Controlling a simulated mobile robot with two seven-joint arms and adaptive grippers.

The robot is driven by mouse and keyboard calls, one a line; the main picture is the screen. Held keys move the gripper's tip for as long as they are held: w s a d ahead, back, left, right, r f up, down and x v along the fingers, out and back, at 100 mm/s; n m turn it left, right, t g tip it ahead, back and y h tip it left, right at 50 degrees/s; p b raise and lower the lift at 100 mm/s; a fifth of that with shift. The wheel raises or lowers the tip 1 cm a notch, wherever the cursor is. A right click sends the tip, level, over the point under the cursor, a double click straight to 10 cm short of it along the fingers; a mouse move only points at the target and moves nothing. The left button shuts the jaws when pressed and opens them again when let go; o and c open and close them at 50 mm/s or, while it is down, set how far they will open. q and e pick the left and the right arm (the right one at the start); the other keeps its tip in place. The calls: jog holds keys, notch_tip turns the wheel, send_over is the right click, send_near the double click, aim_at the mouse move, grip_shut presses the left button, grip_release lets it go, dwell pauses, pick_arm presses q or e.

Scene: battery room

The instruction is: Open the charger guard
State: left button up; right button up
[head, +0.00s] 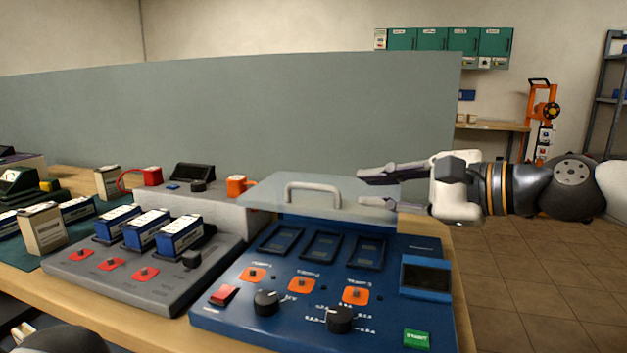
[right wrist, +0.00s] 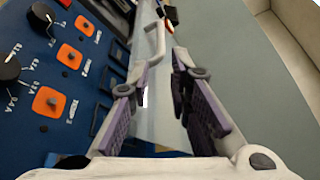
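The blue charger (head: 250,325) stands on the bench with a clear guard (head: 262,194) at its back. A pale bar handle (head: 313,187) is fixed on the guard. My right gripper (head: 362,188) is open and empty beside the guard's right part, its fingers pointing left toward the handle. In the right wrist view the handle (right wrist: 155,42) shows ahead, in the gap between the spread fingers (right wrist: 160,75), not gripped. Three dark bays (head: 321,247) lie in front of the guard. A pale part, probably my left gripper (head: 24,332), shows at the bottom left corner; its fingers are unclear.
A grey unit (head: 120,280) with several blue-and-white batteries stands left of the charger. An orange clip-like item (head: 238,186) lies near the guard's left edge. A tall grey partition (head: 270,120) rises behind. Floor is clear at the right.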

aim_at(321, 187)
jog(key=x, duration=0.5)
jog(key=b+x, duration=0.1)
jog(key=x, duration=0.5)
jog(key=shift+a+r, duration=0.2)
jog(key=shift+a, duration=0.1)
pick_arm(q)
jog(key=shift+s+f, duration=0.65)
jog(key=shift+s, duration=0.3)
pick_arm(e)
grip_shut()
